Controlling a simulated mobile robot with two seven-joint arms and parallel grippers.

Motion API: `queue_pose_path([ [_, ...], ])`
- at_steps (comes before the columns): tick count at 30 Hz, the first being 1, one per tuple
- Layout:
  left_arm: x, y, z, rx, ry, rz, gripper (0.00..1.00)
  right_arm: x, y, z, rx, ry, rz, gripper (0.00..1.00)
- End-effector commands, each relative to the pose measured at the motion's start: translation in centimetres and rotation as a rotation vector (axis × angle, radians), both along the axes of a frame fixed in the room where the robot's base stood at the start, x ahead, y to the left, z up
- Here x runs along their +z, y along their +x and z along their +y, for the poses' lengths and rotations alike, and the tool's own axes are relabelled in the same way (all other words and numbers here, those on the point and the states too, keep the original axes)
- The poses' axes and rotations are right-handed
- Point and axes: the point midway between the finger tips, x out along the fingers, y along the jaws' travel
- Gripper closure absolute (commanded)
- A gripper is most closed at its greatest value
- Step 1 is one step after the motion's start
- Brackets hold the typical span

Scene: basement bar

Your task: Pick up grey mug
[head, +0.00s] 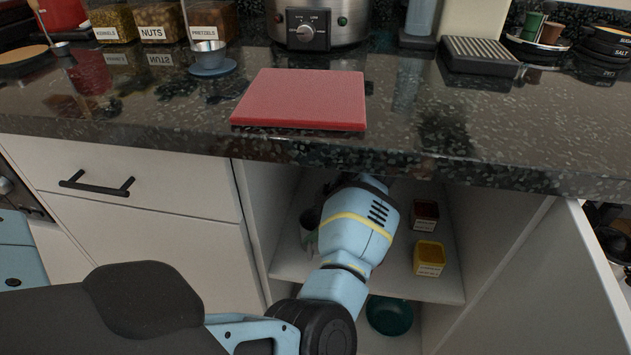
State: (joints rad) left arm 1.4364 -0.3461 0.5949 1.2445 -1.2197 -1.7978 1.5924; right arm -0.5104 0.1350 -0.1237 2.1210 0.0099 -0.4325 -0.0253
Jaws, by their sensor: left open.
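My left arm reaches into the open cabinet under the counter. Its gripper (314,240) is mostly hidden behind my own wrist, and its jaws are open. A small dark grey mug-like thing (308,219) shows on the cabinet shelf just left of my wrist, right by the gripper. It is partly covered, so I cannot tell whether the fingers touch it or are around it. My right gripper is not in view.
On the shelf (441,284) to the right stand a yellow container (429,258) and a dark red one (425,215). A teal bowl (389,316) sits below. The counter's edge overhangs my arm. An open cabinet door (545,290) is at right. A red board (302,98) lies on top.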

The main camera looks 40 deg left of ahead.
Motion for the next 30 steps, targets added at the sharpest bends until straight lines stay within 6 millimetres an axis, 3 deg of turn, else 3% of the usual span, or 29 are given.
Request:
queue_pose_path([
  [5, -2.1, -0.6, 1.0, 0.001, 0.0, 0.001, 0.27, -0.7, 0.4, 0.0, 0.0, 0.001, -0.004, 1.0],
  [12, -2.2, -0.7, 1.2, 0.0, -0.001, -0.001, 0.27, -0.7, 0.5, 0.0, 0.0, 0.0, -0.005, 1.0],
  [22, -2.2, -0.7, 1.1, 0.0, -0.001, -0.001, 0.68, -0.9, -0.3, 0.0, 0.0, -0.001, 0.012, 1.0],
  [30, -2.1, -0.7, 1.2, 0.0, 0.0, -0.002, 0.68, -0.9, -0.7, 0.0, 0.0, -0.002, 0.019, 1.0],
])
